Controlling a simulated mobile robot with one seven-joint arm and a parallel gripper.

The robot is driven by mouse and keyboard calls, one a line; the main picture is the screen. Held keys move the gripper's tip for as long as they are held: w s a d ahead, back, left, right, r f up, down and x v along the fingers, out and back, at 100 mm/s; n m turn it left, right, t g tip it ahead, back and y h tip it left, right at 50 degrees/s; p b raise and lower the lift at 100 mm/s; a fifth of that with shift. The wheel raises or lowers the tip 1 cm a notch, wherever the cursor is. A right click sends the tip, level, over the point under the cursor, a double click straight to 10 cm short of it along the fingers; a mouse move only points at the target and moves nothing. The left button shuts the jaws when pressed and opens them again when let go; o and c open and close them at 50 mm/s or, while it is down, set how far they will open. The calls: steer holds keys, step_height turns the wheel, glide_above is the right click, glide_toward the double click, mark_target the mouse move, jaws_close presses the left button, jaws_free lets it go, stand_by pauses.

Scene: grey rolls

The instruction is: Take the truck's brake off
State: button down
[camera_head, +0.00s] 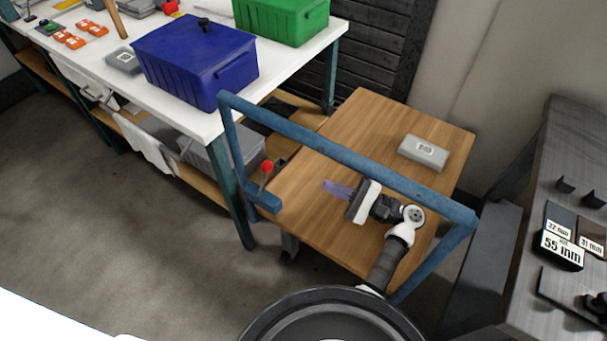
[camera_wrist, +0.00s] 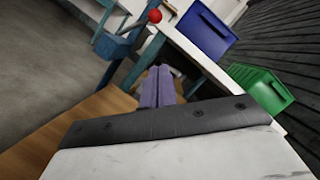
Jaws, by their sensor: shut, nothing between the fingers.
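The truck (camera_head: 345,131) has a wooden deck and a blue tubular handle frame, and stands beside the white bench. Its brake lever (camera_head: 265,175), a thin rod with a red ball knob, rises from a blue bracket at the deck's left corner. In the wrist view the red knob (camera_wrist: 154,16) is at the top, beyond the fingertips. My gripper (camera_head: 328,189) is over the deck, to the right of the lever and apart from it. Its purple fingers (camera_wrist: 158,72) are shut with nothing between them. The lever's foot is partly hidden in the wrist view.
A grey box (camera_head: 423,152) lies on the deck's far right. A blue bin (camera_head: 192,62) and a green bin (camera_head: 281,18) stand on the white bench (camera_head: 330,38). A dark table (camera_head: 570,150) with size labels is at right. Floor left of the truck is clear.

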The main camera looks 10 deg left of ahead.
mark_target(263, 180)
steer(key=s+r+p+x, duration=0.1)
steer(key=p+x, duration=0.3)
steer(key=x, duration=0.8)
steer(key=shift+s+r, duration=0.4)
steer(key=shift+s, duration=0.2)
steer(key=shift+a, duration=0.15)
